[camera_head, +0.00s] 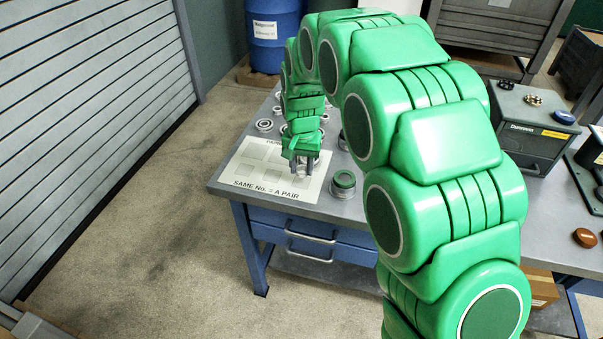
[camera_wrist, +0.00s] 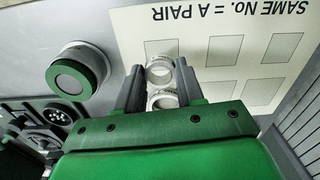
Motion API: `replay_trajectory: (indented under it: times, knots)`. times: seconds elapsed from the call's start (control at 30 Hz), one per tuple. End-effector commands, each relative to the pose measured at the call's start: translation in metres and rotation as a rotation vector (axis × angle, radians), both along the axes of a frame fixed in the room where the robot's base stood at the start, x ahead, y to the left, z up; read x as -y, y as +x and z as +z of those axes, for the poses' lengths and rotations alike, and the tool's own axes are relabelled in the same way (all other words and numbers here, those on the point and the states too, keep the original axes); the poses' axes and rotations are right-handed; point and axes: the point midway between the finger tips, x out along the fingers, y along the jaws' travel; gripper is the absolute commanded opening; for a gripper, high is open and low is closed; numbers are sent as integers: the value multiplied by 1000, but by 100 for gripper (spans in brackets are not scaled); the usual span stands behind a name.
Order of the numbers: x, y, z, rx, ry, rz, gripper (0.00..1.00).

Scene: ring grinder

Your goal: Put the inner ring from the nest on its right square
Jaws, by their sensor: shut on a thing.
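My gripper (camera_wrist: 160,68) is over the right end of the white sheet in the head view (camera_head: 302,170), its two dark fingers on either side of a small silver ring (camera_wrist: 160,70). It is shut on this inner ring. Whether the ring touches the sheet, I cannot tell. A second silver ring (camera_wrist: 164,100) shows nearer the palm, partly hidden by it. The sheet (camera_head: 250,182) has two rows of grey squares and reads "SAME No. = A PAIR". The green-rimmed round nest (camera_head: 344,183) stands just right of the sheet; it also shows in the wrist view (camera_wrist: 77,73).
Several bearing rings (camera_head: 264,125) lie behind the sheet. A dark grey machine box (camera_head: 535,130) stands on the right of the bench, and a brown round knob (camera_head: 584,237) is near the right edge. The sheet's left squares look bare. A blue drum (camera_head: 273,35) stands behind.

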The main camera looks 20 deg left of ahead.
Motion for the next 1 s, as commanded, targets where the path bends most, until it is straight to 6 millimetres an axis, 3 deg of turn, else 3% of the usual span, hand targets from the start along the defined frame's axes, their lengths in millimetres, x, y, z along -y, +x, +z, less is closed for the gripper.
replay_trajectory:
  times: [0.37,0.77,0.8,0.93,1.0]
  knots:
    - [-2,4,-35,-4,-1,0,6]
    - [-2,4,-39,-1,0,0,6]
    - [-2,4,-39,0,0,0,40]
    - [-2,4,-39,0,0,0,60]
    - [-2,4,-39,0,0,0,63]
